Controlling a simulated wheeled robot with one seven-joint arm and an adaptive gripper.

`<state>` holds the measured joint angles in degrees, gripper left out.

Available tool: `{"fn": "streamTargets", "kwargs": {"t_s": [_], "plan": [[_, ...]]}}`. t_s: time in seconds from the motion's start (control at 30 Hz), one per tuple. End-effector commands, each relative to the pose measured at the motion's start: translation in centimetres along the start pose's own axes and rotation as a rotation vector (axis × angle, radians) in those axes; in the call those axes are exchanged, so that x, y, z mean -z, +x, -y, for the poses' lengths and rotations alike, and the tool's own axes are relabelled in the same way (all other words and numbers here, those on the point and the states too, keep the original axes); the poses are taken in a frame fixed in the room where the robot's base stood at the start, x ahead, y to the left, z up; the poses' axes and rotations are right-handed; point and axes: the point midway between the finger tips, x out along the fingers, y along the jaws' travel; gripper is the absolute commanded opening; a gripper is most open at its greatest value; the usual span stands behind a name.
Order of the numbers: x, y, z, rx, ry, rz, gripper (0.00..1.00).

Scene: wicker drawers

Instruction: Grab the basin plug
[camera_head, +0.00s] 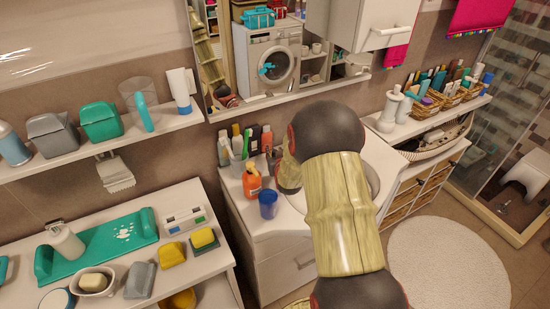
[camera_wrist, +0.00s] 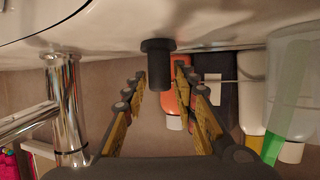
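The basin plug, a small black piece with a wider flange and a narrower stem (camera_wrist: 157,66), shows in the middle of the wrist view against the pale basin top. That view looks upside down. My gripper (camera_wrist: 160,74) is open, with one yellow-and-black finger on each side of the plug. I see gaps between the fingers and the stem. How deep the plug sits between the fingertips is hard to tell. In the head view my arm covers much of the basin (camera_head: 373,183), and the plug and my fingers are hidden.
A chrome faucet (camera_wrist: 66,105) stands close on the left in the wrist view. Several bottles, including an orange one (camera_wrist: 178,92), stand on the right. In the head view, a blue cup (camera_head: 268,204) and an orange bottle (camera_head: 251,181) stand left of my arm.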

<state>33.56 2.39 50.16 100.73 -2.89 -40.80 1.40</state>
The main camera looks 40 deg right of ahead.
Motion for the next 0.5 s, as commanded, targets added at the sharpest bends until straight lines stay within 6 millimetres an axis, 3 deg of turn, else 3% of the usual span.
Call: {"fn": "streamTargets", "kwargs": {"t_s": [0.5], "plan": [[0.0, -0.01, 0.0, 0.0, 0.0, 0.0, 0.0]]}}
